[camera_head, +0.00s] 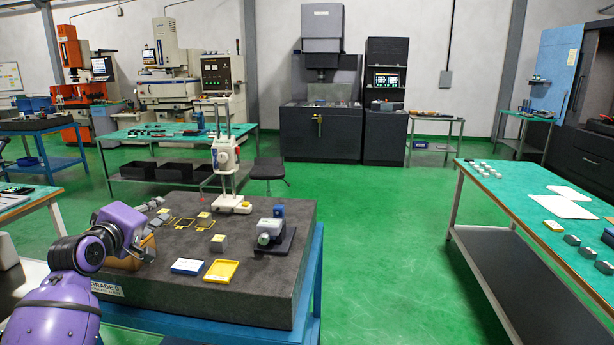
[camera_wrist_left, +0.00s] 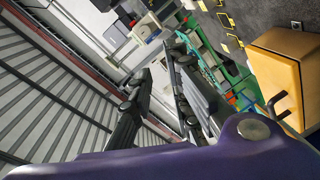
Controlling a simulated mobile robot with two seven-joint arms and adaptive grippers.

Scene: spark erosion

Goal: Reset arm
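My left arm, purple, reaches in from the left in the head view. Its left gripper (camera_head: 156,212) is at the left edge of the dark granite plate (camera_head: 255,305), raised above it. In the left wrist view the two dark fingers of the left gripper (camera_wrist_left: 160,62) stand apart, with nothing between them. The gripper is tilted, and that view looks sideways across the room. An orange-tan box (camera_wrist_left: 285,75) shows close by at the right of the wrist view; my arm partly covers it in the head view. My right gripper is not in view.
On the plate stand a white height gauge (camera_head: 228,158), a dark fixture (camera_head: 275,238), a blue-and-white box (camera_head: 187,267), a yellow tray (camera_head: 221,272) and a grey block (camera_head: 218,243). A green-topped table (camera_head: 500,187) stands at the right. The green floor between is clear.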

